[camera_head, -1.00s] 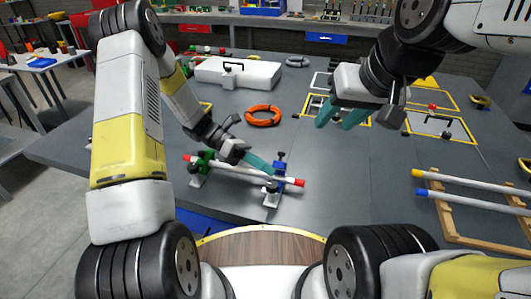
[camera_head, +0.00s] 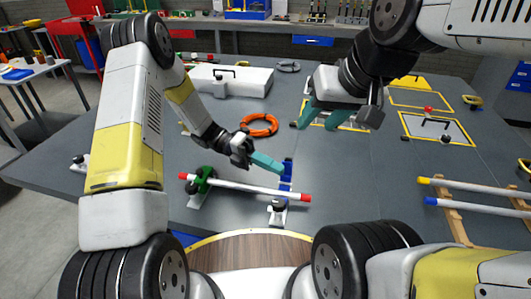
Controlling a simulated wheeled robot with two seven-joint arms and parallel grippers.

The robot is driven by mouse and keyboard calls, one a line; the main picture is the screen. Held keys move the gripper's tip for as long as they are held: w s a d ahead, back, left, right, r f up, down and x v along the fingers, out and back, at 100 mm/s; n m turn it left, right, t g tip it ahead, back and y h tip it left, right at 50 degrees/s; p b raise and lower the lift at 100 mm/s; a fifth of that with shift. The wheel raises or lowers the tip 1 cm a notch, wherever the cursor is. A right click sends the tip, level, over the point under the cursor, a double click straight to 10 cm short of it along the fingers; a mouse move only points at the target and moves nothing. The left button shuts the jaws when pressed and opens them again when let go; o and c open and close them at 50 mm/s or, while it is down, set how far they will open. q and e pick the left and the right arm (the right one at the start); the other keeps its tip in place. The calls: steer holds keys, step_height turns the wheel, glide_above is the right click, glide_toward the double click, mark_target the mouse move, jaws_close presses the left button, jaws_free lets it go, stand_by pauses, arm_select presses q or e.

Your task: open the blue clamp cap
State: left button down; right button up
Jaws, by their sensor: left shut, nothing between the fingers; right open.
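A white rod (camera_head: 240,187) with red ends lies across a green clamp (camera_head: 203,180) on the left and a blue clamp on the right. The blue clamp's cap (camera_head: 287,172) stands upright behind the rod, which shows uncovered there. The white and dark base (camera_head: 278,207) sits in front of the rod. My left gripper (camera_head: 277,166) is shut and empty, with its teal fingertips right beside the upright blue cap; I cannot tell whether they touch. My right gripper (camera_head: 318,119) is open and empty above the table, behind and right of the clamps.
An orange ring (camera_head: 258,125) lies behind the clamps, with a white case (camera_head: 228,82) further back. A wooden rack (camera_head: 457,217) holding white rods stands at the right. The grey table is clear between the blue clamp and the rack.

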arm_select(q)
steer(key=shift+w+d, duration=0.25)
steer(key=shift+w, duration=0.45)
steer(key=shift+w+d, duration=0.2)
steer(key=shift+w, duration=0.45)
steer(key=shift+w, duration=0.1)
